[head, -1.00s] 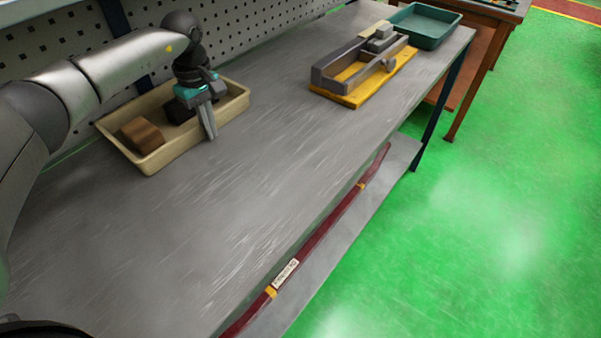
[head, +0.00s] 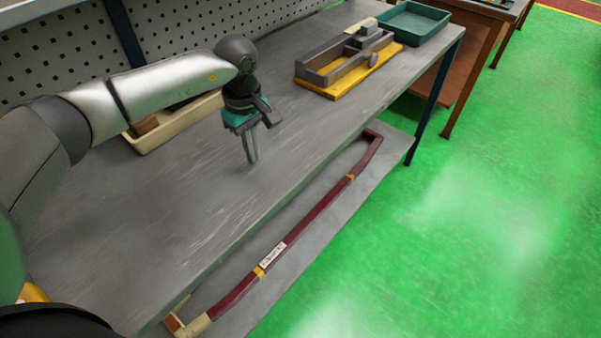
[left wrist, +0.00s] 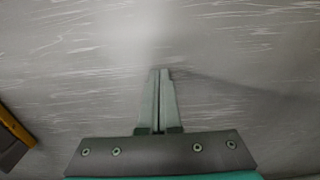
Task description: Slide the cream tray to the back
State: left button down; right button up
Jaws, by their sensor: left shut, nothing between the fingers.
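The cream tray (head: 176,134) lies on the grey bench near the pegboard, at the left in the head view. My left arm hides much of it. A brown block (head: 146,126) shows inside it. My left gripper (head: 253,162) is shut and empty, pointing down over the bench to the right of and in front of the tray, apart from it. In the left wrist view its closed fingers (left wrist: 159,75) are over bare grey bench top, and the tray does not show there. My right gripper does not show.
A grey fixture on a yellow board (head: 330,93) stands farther right on the bench (head: 215,215). A green tray (head: 414,25) is beyond it. A pegboard (head: 190,35) closes off the back. The bench front is clear. A dark red strip (head: 320,205) is below.

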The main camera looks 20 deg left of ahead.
aim_at(289, 188)
pick_arm(q)
jog(key=s+d+p, duration=0.1)
jog(key=d, duration=0.3)
jog(key=s+d+p, duration=0.1)
jog(key=d, duration=0.1)
jog(key=shift+s+d+r+p, duration=0.1)
jog(key=shift+s+d+p, duration=0.05)
jog(key=shift+s+p, duration=0.2)
jog(key=d, duration=0.1)
jog(key=s+d, duration=0.1)
jog(key=d, duration=0.1)
jog(key=shift+s+d, duration=0.15)
jog(key=shift+d+r, duration=0.15)
jog(key=shift+r, duration=0.35)
jog(key=shift+s, duration=0.1)
